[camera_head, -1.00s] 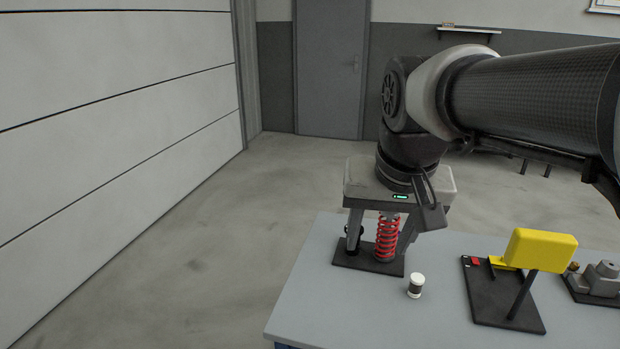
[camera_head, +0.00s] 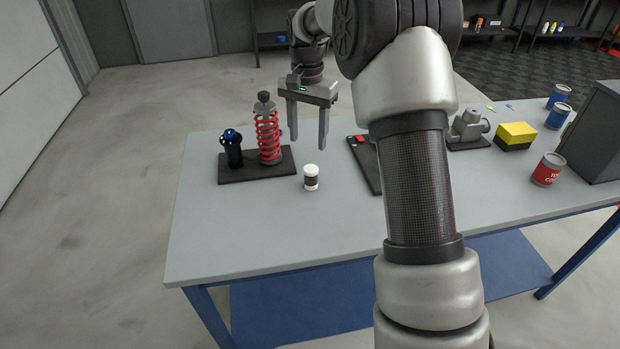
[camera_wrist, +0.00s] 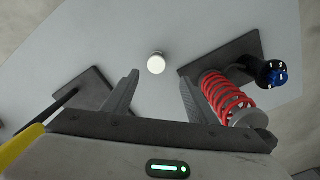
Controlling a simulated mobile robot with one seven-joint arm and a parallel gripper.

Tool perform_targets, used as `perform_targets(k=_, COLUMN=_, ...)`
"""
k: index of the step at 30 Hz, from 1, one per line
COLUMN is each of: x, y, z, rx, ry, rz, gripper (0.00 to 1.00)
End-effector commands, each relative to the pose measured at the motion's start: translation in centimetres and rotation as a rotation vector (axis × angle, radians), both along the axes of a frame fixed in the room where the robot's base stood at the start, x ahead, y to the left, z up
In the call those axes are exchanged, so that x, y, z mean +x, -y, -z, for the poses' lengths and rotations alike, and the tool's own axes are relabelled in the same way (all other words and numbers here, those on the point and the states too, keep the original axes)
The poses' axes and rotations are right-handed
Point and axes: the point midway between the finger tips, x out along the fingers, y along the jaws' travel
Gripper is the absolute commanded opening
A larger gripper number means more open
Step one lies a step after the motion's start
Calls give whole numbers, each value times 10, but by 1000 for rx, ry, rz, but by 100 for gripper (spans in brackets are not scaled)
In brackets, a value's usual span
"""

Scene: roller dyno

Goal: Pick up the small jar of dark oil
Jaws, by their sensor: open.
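The small jar (camera_head: 311,178) has a white lid, a dark middle and a pale base. It stands upright on the grey table, just right of the black base plate with the red spring. In the wrist view its round white lid (camera_wrist: 156,64) lies ahead of the fingertips, roughly midway between them. My gripper (camera_head: 307,142) is open and empty, pointing down above the table, behind the jar in the head view and apart from it. In the wrist view the two fingers (camera_wrist: 160,80) stand wide apart.
The red coil spring (camera_head: 268,137) and a black cylinder with a blue top (camera_head: 232,149) stand close to my left finger. A black plate (camera_head: 366,165) lies right of the jar, partly behind my arm. The table (camera_head: 250,225) in front of the jar is clear.

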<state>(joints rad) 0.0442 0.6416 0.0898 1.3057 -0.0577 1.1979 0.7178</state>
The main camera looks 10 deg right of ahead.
Motion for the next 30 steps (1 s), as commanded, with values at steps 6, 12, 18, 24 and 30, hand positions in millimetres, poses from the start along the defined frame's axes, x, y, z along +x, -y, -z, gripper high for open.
perform_targets(k=6, x=-1, y=1, z=49, rx=0, ry=-2, rz=1, gripper=52)
perform_targets(k=12, x=0, y=1, z=72, rx=1, ry=1, rz=0, gripper=52)
perform_targets(k=18, x=-3, y=3, z=88, rx=0, ry=-1, rz=-1, gripper=52)
perform_targets(k=24, x=-6, y=6, z=118, rx=1, ry=-1, rz=-1, gripper=52)
perform_targets(k=30, x=-5, y=6, z=128, rx=0, ry=1, rz=-1, gripper=52)
